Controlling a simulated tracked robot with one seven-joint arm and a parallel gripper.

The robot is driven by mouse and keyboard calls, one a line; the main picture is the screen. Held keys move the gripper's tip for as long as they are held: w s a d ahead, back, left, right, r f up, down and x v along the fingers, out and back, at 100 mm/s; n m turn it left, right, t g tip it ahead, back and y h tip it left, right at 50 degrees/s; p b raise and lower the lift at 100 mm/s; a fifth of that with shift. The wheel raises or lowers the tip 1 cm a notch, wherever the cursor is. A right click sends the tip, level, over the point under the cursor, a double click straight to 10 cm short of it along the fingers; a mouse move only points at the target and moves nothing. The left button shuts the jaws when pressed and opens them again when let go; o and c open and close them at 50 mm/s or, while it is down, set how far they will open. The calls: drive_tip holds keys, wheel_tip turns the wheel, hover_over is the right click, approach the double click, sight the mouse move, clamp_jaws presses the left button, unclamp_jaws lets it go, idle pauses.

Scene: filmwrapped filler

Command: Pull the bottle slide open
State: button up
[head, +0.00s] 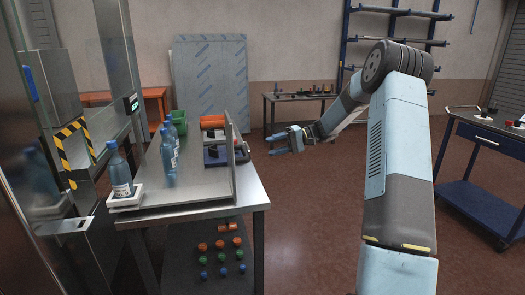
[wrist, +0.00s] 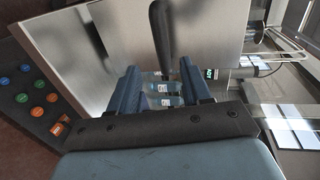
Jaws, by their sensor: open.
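My gripper (head: 274,145) is open and empty, in the air to the right of the steel table, pointing left. In the wrist view its blue fingers (wrist: 159,75) are spread, with blue bottles (wrist: 165,100) visible beyond the gap. A blue bottle (head: 119,168) stands upright on a small white tray (head: 126,198) at the table's left front corner. Left of it, a metal plate with a dark slot (head: 70,226) juts from the glass-fronted machine; I cannot tell for certain which part is the bottle slide. More blue bottles (head: 168,157) stand on the table.
An upright panel (head: 231,150) lines the steel table's (head: 200,190) right side, between my gripper and the bottles. A yellow-black striped frame (head: 75,150) marks the machine opening. A blue cart (head: 480,190) stands right. Floor between is clear.

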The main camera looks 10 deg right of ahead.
drive_tip(key=shift+v, duration=0.95)
drive_tip(key=s+a+r+h, duration=0.4)
drive_tip(key=s+r, duration=0.1)
drive_tip(key=s, duration=0.4)
drive_tip(key=s+a+r+h, duration=0.4)
drive_tip(key=s+h, duration=0.1)
drive_tip(key=s, duration=0.5)
drive_tip(key=s+d+r+t+h, duration=0.1)
drive_tip(key=s+d+t+h, duration=0.1)
drive_tip(key=s, duration=0.9)
drive_tip(key=s+d+r+t+h, duration=0.2)
drive_tip(key=s+t+h, duration=0.1)
drive_tip(key=s, duration=0.9)
drive_tip(key=shift+r+h, duration=0.15)
drive_tip(key=shift+h, duration=0.55)
drive_tip(key=shift+s+d+t, duration=0.15)
drive_tip(key=shift+s+t, duration=0.25)
drive_tip(key=shift+s, duration=0.15)
drive_tip(key=shift+c, duration=0.4)
